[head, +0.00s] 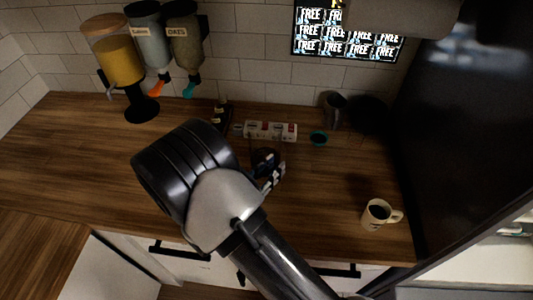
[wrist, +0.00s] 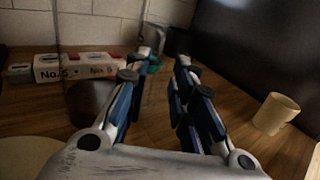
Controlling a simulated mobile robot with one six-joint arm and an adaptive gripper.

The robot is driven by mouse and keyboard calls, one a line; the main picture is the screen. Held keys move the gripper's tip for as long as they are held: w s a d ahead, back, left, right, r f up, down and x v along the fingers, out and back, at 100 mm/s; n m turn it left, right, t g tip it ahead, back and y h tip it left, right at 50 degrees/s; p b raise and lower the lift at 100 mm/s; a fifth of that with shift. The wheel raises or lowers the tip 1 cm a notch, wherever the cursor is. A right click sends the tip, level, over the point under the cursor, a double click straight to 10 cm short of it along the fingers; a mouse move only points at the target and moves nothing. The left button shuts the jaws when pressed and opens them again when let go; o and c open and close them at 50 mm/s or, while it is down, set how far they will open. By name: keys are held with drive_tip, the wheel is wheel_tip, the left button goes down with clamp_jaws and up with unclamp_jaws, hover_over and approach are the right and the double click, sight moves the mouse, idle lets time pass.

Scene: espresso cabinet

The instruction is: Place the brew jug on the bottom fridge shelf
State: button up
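The brew jug appears to be the clear vessel with dark brown contents (wrist: 88,103) left of and behind my left finger in the wrist view. In the head view, a dark round shape (head: 264,158) beside my gripper (head: 273,177) looks like the same jug, mostly hidden by my arm. In the wrist view my gripper (wrist: 163,95) has its two blue-and-grey fingers apart, with wood counter showing between them. Whether a jug handle lies between the fingertips is unclear. The bottom fridge shelf cannot be identified; a pale interior edge (head: 512,229) shows at far right.
A cream mug (head: 377,214) stands at the counter's right, also in the wrist view (wrist: 275,113). White-and-red boxes (head: 270,131), a teal-rimmed cup (head: 318,139) and a grey pitcher (head: 334,110) stand near the wall. Dispensers (head: 118,62) are back left. A tall dark panel (head: 455,130) bounds the right.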

sight(283, 159)
drive_tip(key=b+x, duration=0.1)
drive_tip(key=x, duration=0.4)
drive_tip(key=shift+d, duration=0.1)
drive_tip(key=shift+s, duration=0.1)
drive_tip(key=shift+c, duration=0.5)
clamp_jaws()
